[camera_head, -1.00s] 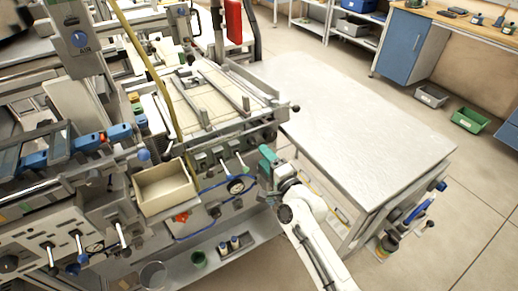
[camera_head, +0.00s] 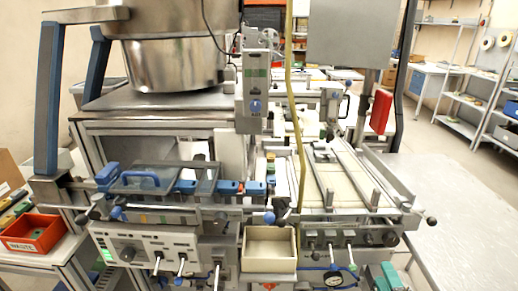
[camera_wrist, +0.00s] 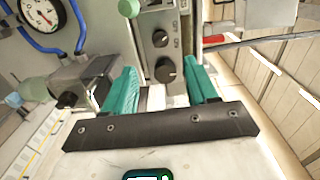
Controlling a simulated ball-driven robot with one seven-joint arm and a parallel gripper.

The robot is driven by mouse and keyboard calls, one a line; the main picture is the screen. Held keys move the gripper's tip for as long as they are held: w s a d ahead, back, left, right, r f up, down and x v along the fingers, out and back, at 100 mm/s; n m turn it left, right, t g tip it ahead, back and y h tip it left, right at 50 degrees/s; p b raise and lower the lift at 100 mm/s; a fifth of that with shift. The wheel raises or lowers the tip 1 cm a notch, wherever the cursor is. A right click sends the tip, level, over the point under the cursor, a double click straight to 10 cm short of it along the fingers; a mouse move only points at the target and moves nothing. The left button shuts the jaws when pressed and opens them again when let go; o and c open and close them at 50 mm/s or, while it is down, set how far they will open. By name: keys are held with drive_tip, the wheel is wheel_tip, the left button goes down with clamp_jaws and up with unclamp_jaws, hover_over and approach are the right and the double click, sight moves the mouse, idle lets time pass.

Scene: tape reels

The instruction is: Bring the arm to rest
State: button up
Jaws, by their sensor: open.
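My gripper shows in the wrist view (camera_wrist: 165,92) with two teal fingers spread apart and nothing between them. It faces the front panel of the machine, near a grey box with black knobs (camera_wrist: 165,68). In the head view only a teal part of my gripper (camera_head: 385,275) shows at the bottom edge, below the machine's front controls. The rest of my arm is out of the head view.
A pressure gauge (camera_wrist: 45,14) with blue hose is at the wrist view's upper left. In the head view, a cream open bin (camera_head: 270,248) hangs on the machine front. A bare grey table (camera_head: 470,215) is at right. A red waste bin (camera_head: 33,235) is at far left.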

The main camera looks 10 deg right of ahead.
drive_tip(key=s+a+f+n+g+y, duration=0.3)
drive_tip(key=a+n+g, duration=0.1)
drive_tip(key=a+n, duration=0.2)
drive_tip(key=s+a+f+n+g+y, duration=0.3)
drive_tip(key=a+f+n, duration=0.1)
drive_tip(key=a+n, duration=0.2)
drive_tip(key=s+a+n+g+h, duration=0.1)
drive_tip(key=s+n+g, duration=0.7)
drive_tip(key=s, duration=1)
drive_tip(key=shift+s+a+f+g, duration=0.3)
drive_tip(key=shift+a+g, duration=0.4)
